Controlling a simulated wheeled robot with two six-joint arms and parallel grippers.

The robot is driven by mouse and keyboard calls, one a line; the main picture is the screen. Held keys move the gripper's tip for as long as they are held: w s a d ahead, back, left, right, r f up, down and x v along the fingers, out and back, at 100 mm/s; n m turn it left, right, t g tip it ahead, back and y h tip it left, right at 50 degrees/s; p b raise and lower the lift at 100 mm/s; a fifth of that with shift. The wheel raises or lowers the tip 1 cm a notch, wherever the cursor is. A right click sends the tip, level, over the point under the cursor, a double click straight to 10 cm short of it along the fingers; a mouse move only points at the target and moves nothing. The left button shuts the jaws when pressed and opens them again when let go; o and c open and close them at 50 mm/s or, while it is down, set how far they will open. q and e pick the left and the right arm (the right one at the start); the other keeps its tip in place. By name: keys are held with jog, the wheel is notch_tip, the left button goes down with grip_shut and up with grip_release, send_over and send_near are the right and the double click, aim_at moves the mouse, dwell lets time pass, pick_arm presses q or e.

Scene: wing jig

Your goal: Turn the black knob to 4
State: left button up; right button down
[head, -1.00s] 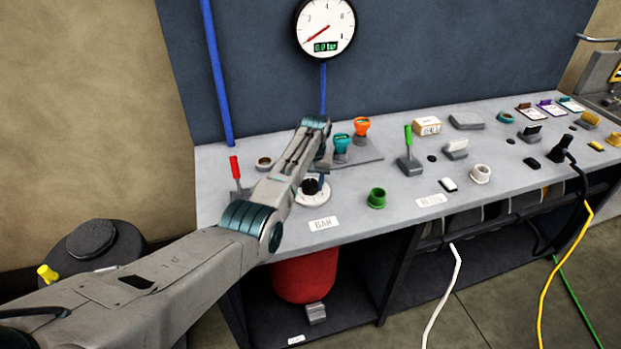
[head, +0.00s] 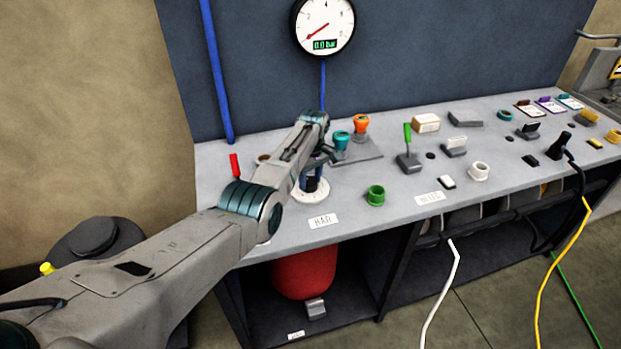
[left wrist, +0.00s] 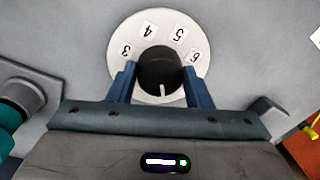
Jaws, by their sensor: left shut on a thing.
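The black knob (left wrist: 157,68) sits in the middle of a round white dial (left wrist: 125,30), in the left wrist view. The numbers 3, 4, 5 and 6 show around the dial's upper part. A white pointer line on the knob points down toward my gripper, away from these numbers. My left gripper (left wrist: 160,84) is shut on the knob, with one blue finger on each side. In the head view the dial (head: 311,195) lies on the bench top, and my left gripper (head: 313,178) reaches down over it and partly hides the knob. My right gripper is not in view.
A red-handled lever (head: 234,165) stands left of the dial. Teal (head: 341,141) and orange (head: 361,124) knobs stand behind right, and a green ring (head: 376,195) to the right. A wall gauge (head: 323,25) reads 0.0 bar.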

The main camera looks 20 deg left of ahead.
aim_at(312, 179)
pick_arm(q)
jog(key=shift+n, duration=0.8)
jog(key=o, duration=1)
jog(key=shift+r, duration=0.1)
jog(key=r+b, duration=0.1)
jog(key=r, duration=0.6)
jog(key=r+b, duration=0.1)
jog(key=r, duration=0.2)
jog(key=shift+w+d+r+b, duration=0.1)
jog(key=shift+w+r+b, duration=0.2)
jog(key=shift+w, duration=0.05)
